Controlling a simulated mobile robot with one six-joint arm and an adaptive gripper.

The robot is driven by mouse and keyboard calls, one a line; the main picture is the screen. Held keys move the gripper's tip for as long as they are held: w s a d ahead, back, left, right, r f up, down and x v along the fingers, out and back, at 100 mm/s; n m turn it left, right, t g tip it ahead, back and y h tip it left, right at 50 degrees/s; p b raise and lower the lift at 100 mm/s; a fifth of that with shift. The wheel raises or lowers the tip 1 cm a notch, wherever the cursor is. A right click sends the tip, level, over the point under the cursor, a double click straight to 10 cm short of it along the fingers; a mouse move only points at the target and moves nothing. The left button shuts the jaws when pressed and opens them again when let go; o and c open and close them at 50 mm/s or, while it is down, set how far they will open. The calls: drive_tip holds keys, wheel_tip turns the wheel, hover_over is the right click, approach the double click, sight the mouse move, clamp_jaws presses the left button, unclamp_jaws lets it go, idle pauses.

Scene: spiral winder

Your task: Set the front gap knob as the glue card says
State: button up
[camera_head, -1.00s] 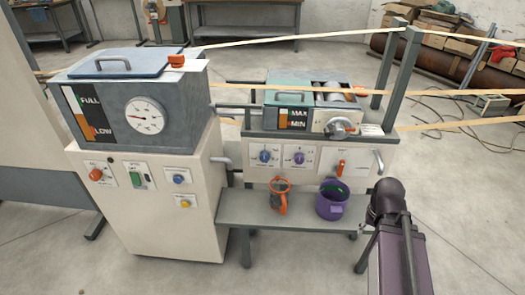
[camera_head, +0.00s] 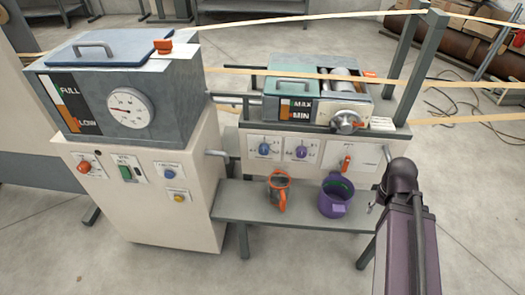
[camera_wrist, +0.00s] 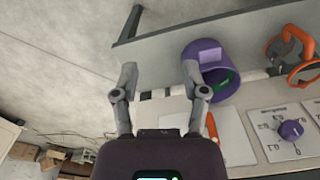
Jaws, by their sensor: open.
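In the head view, the glue unit has a round silver knob (camera_head: 347,121) with an orange mark on its front. A small white card (camera_head: 382,123) lies to its right, its print too small to read. The panel below has a blue knob (camera_head: 265,149) and a purple knob (camera_head: 300,152), each on a white dial plate. I cannot read which knob is the front gap knob. The wrist view shows the purple knob (camera_wrist: 291,130) and its numbered plate at the lower right. My gripper (camera_wrist: 159,80) is open and empty, left of that knob and apart from it.
An orange lever (camera_head: 346,163) and a metal handle (camera_head: 387,155) sit at the panel's right. Paper strips (camera_head: 300,74) cross above the glue unit.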

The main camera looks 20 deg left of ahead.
drive_tip(key=o, duration=0.5)
drive_tip(key=shift+w+f, duration=0.1)
drive_tip(key=w+a+f+n+t+h+b, duration=0.2)
drive_tip(key=w+a+n+t+h+b, duration=0.15)
drive_tip(key=a+n+t+b, duration=0.3)
drive_tip(key=w+a+f+n+t+h+b, duration=0.25)
drive_tip(key=w+a+n+b, duration=0.35)
drive_tip(key=n, duration=0.3)
drive_tip(key=s+a+n+t+y+b, duration=0.2)
drive_tip(key=a+n, duration=0.4)
drive_tip(key=a, duration=0.3)
drive_tip(key=s+a+n+t+y+b, duration=0.2)
drive_tip(key=a+n+t+y+b, duration=0.1)
drive_tip(key=a+n, duration=0.4)
drive_tip(key=s+a+n+t+y+b, duration=0.2)
drive_tip(key=a+n+y+b, duration=0.3)
drive_tip(key=a, duration=0.6)
drive_tip(key=shift+s+r+n+t, duration=0.3)
drive_tip(key=shift+r+n+t, duration=0.1)
drive_tip(key=shift+n+t, duration=0.55)
drive_tip(key=shift+w, duration=0.15)
